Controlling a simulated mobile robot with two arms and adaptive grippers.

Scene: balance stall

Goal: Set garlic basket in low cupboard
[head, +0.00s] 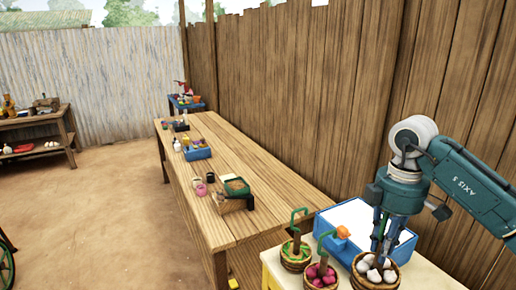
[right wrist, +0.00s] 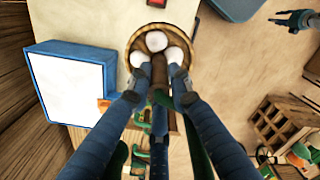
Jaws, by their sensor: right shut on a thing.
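The garlic basket (head: 374,276) is a round brown woven basket with white bulbs, at the lower right of the head view. It also shows at the top of the right wrist view (right wrist: 186,46). My right gripper (head: 382,246) reaches down into it from above and is shut on it. In the right wrist view my gripper's blue fingers (right wrist: 157,88) meet at the basket's near side, among the bulbs. I cannot tell whether the basket touches the table. My left gripper does not show in the head view. I cannot make out the low cupboard for certain.
Baskets of green (head: 296,255) and pink produce (head: 320,276) stand left of the garlic. A blue box with a white top (head: 352,222) stands behind. A long wooden table (head: 218,234) runs back along the fence. A wooden rack (right wrist: 285,118) shows in the right wrist view.

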